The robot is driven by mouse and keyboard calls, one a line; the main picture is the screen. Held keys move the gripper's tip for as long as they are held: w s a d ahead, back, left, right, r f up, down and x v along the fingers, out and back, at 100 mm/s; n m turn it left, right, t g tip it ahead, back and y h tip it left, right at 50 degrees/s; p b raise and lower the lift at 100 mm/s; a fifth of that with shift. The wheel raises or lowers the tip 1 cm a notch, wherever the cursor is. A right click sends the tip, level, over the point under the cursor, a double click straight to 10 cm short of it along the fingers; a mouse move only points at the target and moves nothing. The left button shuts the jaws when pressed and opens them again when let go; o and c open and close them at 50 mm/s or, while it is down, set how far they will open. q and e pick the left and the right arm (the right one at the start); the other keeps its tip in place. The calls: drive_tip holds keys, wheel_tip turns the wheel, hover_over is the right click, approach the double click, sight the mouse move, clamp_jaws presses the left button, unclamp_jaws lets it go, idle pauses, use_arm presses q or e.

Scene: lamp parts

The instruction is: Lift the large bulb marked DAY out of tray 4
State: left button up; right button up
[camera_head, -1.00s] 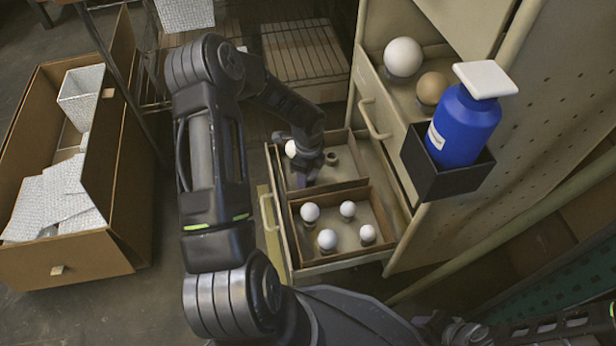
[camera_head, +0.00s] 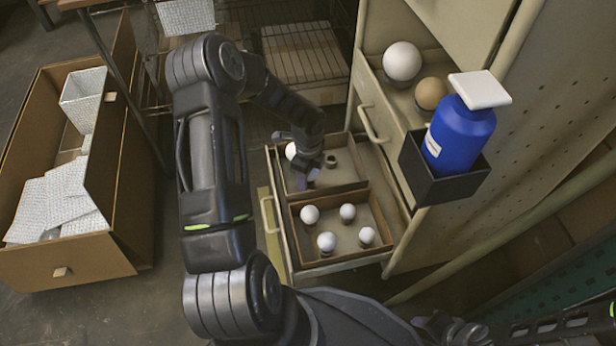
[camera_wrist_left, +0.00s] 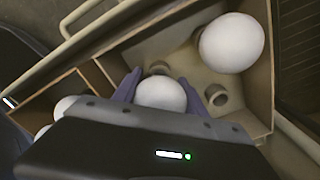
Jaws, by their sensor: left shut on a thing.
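My left gripper (camera_wrist_left: 160,92) reaches down into the far compartment of the open drawer (camera_head: 345,178). Its purple fingers are shut on a white round bulb (camera_wrist_left: 160,94), one on each side. In the head view the arm hides most of this bulb. Another white bulb (camera_wrist_left: 232,42), looking larger in the wrist view, stands apart in the same compartment; it also shows in the head view (camera_head: 291,150). No DAY mark or tray number is readable. I cannot tell whether the held bulb is clear of its seat. My right gripper's fingers are not visible.
Two empty ring-shaped holders (camera_wrist_left: 216,95) (camera_wrist_left: 158,68) are beside the held bulb. The near compartment holds several smaller white bulbs (camera_head: 310,215). A blue bottle (camera_head: 458,135) sits in a black holder on the cabinet. A brown bin (camera_head: 60,262) stands left.

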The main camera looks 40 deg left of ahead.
use_arm(q)
drive_tip(key=shift+r+p, duration=0.65)
drive_tip(key=shift+r, duration=0.3)
drive_tip(key=shift+r+p, duration=0.7)
drive_tip(key=shift+r, duration=0.1)
drive_tip(key=shift+r, duration=0.2)
wheel_tip(320, 180, up, 3)
drive_tip(key=p, duration=0.3)
drive_tip(key=shift+f, duration=0.1)
drive_tip(key=shift+r+p, duration=0.3)
drive_tip(key=shift+r, duration=0.05)
